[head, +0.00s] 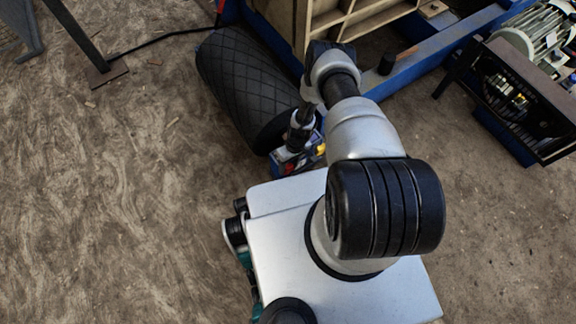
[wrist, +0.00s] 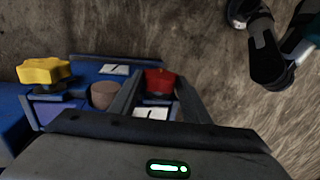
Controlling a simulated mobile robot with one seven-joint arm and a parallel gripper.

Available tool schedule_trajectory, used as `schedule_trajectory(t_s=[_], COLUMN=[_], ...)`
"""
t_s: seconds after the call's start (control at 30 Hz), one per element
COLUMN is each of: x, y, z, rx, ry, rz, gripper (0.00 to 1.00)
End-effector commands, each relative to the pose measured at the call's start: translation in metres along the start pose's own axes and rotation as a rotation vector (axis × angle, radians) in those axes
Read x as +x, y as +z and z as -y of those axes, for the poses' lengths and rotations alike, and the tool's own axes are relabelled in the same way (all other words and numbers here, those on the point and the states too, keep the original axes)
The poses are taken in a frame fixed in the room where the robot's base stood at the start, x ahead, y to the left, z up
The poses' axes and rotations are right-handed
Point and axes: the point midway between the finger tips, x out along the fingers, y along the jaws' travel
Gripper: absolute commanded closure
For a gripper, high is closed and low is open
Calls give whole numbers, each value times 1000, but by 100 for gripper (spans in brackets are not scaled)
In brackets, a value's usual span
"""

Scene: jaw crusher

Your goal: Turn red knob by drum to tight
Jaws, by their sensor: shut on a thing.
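In the wrist view the red knob (wrist: 160,79) sits on a blue panel between the tips of my gripper (wrist: 158,90). The two dark fingers reach toward it from both sides, and my gripper is shut on it. A white label (wrist: 151,113) with a dark mark lies just in front of the knob. In the head view the black ribbed drum (head: 246,88) lies at the upper middle, and my arm reaches down beside it to the blue panel. The knob is hard to make out there, as my wrist partly covers that spot.
A yellow knob (wrist: 44,71) stands on the same panel at the left in the wrist view. A brown round cap (wrist: 104,95) sits between it and my gripper. Bare ground (head: 110,200) is free at the left.

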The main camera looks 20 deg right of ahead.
Motion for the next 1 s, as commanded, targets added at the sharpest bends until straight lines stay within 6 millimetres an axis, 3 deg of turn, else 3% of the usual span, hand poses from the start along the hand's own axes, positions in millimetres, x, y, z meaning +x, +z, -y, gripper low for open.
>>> schedule_trajectory(t_s=[0.5, 1.0], x=[1, 2], y=[0, 1], z=[-9, -9], rx=[3, -2], ry=[-303, -353], rz=[-1, 1], gripper=[79, 79])
